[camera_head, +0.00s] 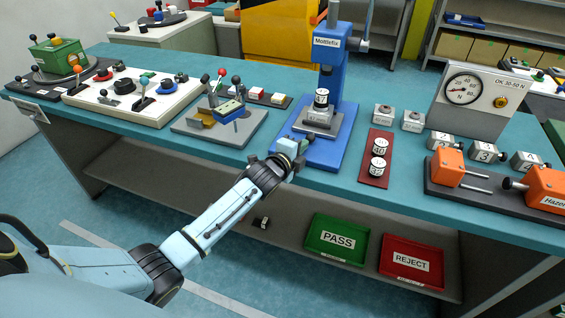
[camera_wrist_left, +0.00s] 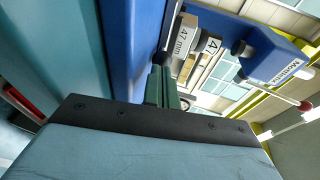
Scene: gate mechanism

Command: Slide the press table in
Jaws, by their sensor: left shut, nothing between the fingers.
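The blue press (camera_head: 327,75) stands on a blue base plate (camera_head: 330,152) on the bench. Its grey press table (camera_head: 318,119) sits low on the base and carries a white and black labelled cylinder (camera_head: 321,98). In the left wrist view the grey table (camera_wrist_left: 187,62) shows a "47 mm" label, with a dark knob (camera_wrist_left: 161,58) on its near side. My left gripper (camera_head: 298,147) is shut and empty at the front left of the base. Its greenish fingers (camera_wrist_left: 162,88) point at the knob; whether they touch it I cannot tell. My right gripper is out of view.
A red strip with two white weights (camera_head: 376,156) lies right of the press. A grey fixture (camera_head: 220,118) stands to the left. Orange clamps (camera_head: 447,168) and a dial gauge (camera_head: 463,90) stand further right. PASS (camera_head: 357,250) and REJECT (camera_head: 430,282) trays lie on the lower shelf.

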